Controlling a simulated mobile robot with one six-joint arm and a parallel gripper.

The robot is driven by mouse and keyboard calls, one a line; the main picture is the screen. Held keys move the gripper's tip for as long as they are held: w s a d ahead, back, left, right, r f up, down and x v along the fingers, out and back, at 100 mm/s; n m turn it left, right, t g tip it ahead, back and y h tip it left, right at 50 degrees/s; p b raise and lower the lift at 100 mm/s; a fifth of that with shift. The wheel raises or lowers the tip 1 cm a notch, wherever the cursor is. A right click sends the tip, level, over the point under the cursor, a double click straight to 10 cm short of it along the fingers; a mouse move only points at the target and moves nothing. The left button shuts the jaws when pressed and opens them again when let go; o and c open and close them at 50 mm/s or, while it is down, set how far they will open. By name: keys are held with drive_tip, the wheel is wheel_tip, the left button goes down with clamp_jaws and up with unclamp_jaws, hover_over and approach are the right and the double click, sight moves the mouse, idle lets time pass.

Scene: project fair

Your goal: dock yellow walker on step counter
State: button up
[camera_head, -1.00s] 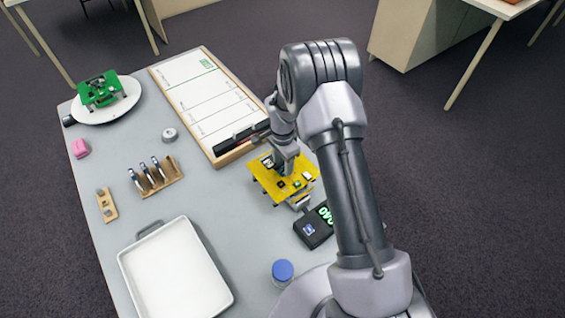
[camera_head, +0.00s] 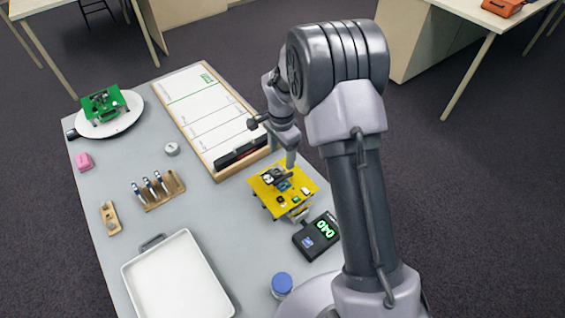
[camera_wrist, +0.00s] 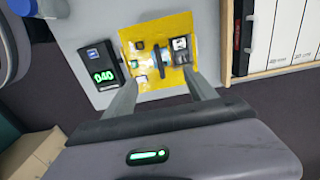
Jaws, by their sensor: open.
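The yellow walker (camera_head: 268,197) is a flat yellow board with small dark, white and green parts on top, beside the whiteboard planner. It also shows in the wrist view (camera_wrist: 183,22). The step counter (camera_head: 305,243) is a black box with a green display that seems to read 040; it also shows in the wrist view (camera_wrist: 103,56). A pale part shows under the walker's edge nearest the counter; how the two fit together is hidden. My gripper (camera_head: 286,166) is open above the walker, and its fingers (camera_wrist: 160,80) are apart and empty in the wrist view.
A whiteboard planner (camera_head: 207,110) lies behind the walker. A white tray (camera_head: 180,285), a blue-lidded jar (camera_head: 282,284) and a rack of pens (camera_head: 160,195) stand nearby. A green walker (camera_head: 103,103) is on a white round plate at the far left.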

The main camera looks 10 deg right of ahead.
drive_tip(key=s+a+r+n+t, duration=0.1)
drive_tip(key=s+r, duration=0.3)
drive_tip(key=r, duration=0.3)
drive_tip(key=s+r+n+t+y, duration=0.1)
drive_tip(key=s+r+n, duration=0.1)
drive_tip(key=s+r, duration=0.35)
drive_tip(key=s+a+r+n+t, duration=0.1)
drive_tip(key=s+r, duration=0.1)
drive_tip(key=r, duration=0.7)
drive_tip(key=s+a+r+n+t, duration=0.1)
drive_tip(key=s+r+n, duration=0.1)
drive_tip(key=s, duration=0.6)
drive_tip(key=s+a+r+n+t+y, duration=0.1)
drive_tip(key=s+r+n, duration=0.1)
drive_tip(key=s, duration=0.6)
drive_tip(key=shift+s+r+n+t, duration=0.15)
drive_tip(key=shift+s+n+t, duration=0.25)
drive_tip(key=shift+n, duration=0.1)
